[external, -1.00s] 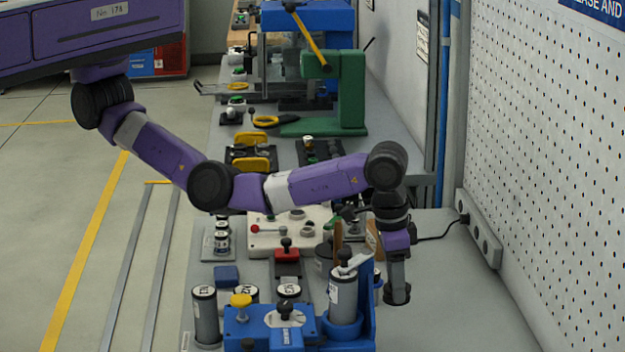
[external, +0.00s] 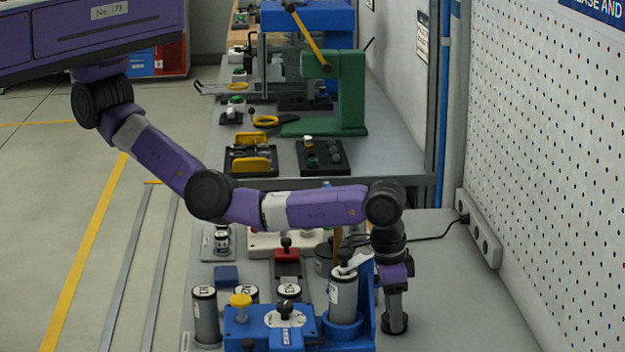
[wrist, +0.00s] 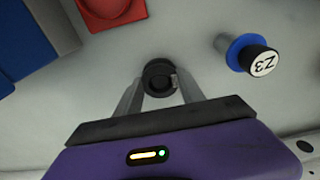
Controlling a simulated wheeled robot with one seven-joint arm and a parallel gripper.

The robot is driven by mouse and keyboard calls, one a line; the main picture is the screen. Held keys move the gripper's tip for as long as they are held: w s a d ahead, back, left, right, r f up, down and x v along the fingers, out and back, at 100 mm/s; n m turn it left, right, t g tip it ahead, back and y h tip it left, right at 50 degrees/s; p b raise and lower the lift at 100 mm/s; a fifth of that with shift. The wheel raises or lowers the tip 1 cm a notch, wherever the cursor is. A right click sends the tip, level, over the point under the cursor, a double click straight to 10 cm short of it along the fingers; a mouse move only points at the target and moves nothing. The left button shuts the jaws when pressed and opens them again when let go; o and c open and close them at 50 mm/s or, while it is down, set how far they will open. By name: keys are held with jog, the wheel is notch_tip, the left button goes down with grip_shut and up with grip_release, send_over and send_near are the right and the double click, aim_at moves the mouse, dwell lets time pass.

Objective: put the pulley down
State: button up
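The pulley (wrist: 159,68) is a small dark round piece with a recessed centre. In the wrist view it sits between the tips of my gripper (wrist: 158,90), one finger against each side. In the external view the pulley (external: 394,324) is at the lower end of my gripper (external: 394,304), at the grey table top to the right of the blue fixture. My gripper points down and is shut on the pulley. I cannot tell whether the pulley's underside touches the table.
A Z3-labelled black-topped piece with a blue collar (wrist: 248,55) stands close by on the right in the wrist view. A red block (wrist: 110,10) is at its top. The blue fixture (external: 265,325) with a grey cylinder (external: 343,292) stands left of my gripper. The table to the right is clear.

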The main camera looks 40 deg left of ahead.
aim_at(387, 317)
jog(key=o, duration=0.4)
jog(key=shift+o, duration=0.2)
notch_tip(387, 317, up, 12)
jog(key=s+a, duration=0.1)
jog(key=shift+r, duration=0.1)
dwell(0.6)
